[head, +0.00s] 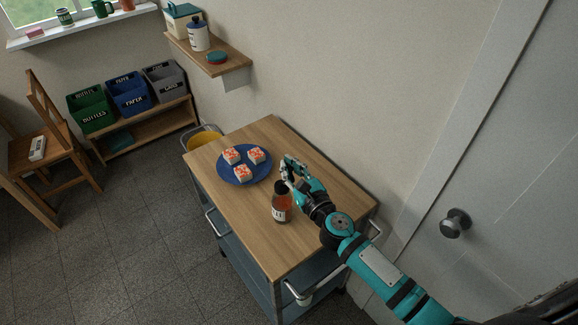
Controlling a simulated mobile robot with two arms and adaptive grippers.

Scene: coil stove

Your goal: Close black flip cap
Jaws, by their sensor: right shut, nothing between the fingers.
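A bottle with orange-red contents and a pale label (282,209) stands upright on the wooden top of a cart. Its black cap (280,187) is on top; whether the flip lid is up or down is too small to tell. My right gripper (287,166) is shut and empty, just beyond the bottle and close to its cap. I cannot tell whether it touches the cap. My right arm comes in from the lower right and passes beside the bottle. My left gripper is not in view.
A blue plate (224,173) with three white-and-orange pieces lies left of my right gripper. The cart top (240,215) is clear at its front left. A wall is behind the cart, and a door with a round knob (455,223) is at right.

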